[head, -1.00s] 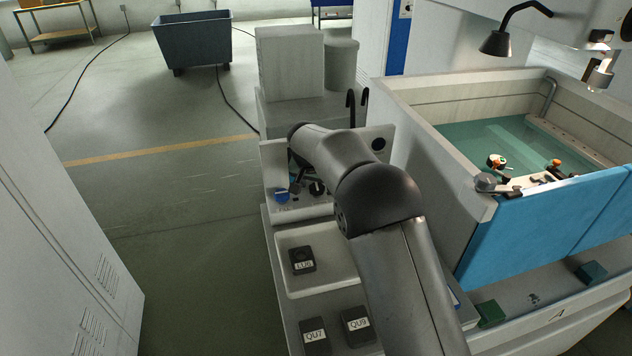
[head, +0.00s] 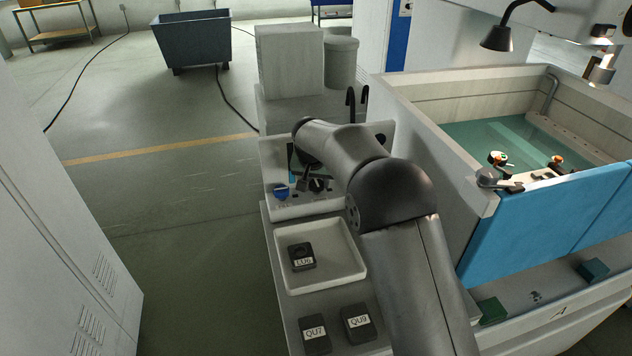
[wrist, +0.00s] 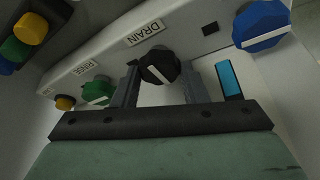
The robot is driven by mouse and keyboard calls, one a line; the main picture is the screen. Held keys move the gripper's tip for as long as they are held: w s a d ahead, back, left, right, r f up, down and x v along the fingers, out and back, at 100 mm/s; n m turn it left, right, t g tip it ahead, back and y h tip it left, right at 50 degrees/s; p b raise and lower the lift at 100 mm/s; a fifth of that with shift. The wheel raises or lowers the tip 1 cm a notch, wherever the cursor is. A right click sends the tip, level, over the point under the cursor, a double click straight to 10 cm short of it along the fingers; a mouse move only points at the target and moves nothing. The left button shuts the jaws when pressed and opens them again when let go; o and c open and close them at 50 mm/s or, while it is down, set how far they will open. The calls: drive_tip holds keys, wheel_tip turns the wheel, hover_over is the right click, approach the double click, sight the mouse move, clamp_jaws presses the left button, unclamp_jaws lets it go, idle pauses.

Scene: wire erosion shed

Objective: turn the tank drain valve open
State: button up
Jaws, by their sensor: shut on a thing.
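The drain valve is a black knob (wrist: 160,68) with a pale pointer mark, below a label reading DRAIN (wrist: 146,32) in the wrist view. My gripper (wrist: 160,82) has one finger on each side of this knob and is shut on it. The fingers partly cover the knob's sides. In the head view my gripper (head: 308,182) is at the control panel (head: 297,211), largely hidden under my wrist. The exact angle of the knob is hard to read there.
A green knob (wrist: 98,92) and a blue knob (wrist: 262,25) flank the drain knob. The blue knob also shows in the head view (head: 281,192). A white tray (head: 342,268) holding a dark labelled block (head: 302,257) lies before the panel. The tank (head: 440,128) stands right.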

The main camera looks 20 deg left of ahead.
drive_tip(key=o, duration=1)
drive_tip(key=shift+c, duration=0.2)
drive_tip(key=a+b+v, duration=0.1)
drive_tip(key=b+v, duration=0.2)
drive_tip(key=v, duration=1.4)
drive_tip(key=shift+s+d+r, duration=0.15)
drive_tip(key=shift+d+r, duration=0.05)
drive_tip(key=shift+d, duration=0.3)
drive_tip(key=s+d+f+g, duration=0.1)
drive_tip(key=s+d, duration=0.4)
drive_tip(key=d, duration=0.7)
drive_tip(key=s+d+f+g, duration=0.15)
drive_tip(key=s+d, duration=0.25)
drive_tip(key=d, duration=0.9)
drive_tip(key=s+d+f, duration=0.3)
drive_tip(key=s+d, duration=0.1)
drive_tip(key=s, duration=0.3)
drive_tip(key=s+d+f+m+g, duration=0.1)
drive_tip(key=s+d+f, duration=0.3)
drive_tip(key=s, duration=0.4)
drive_tip(key=s+d+f, duration=0.4)
drive_tip(key=s+d, duration=0.1)
drive_tip(key=s, duration=0.2)
drive_tip(key=shift+s+d+m+h, duration=0.15)
drive_tip(key=shift+s+m+h, duration=0.1)
drive_tip(key=shift+m+h, duration=0.05)
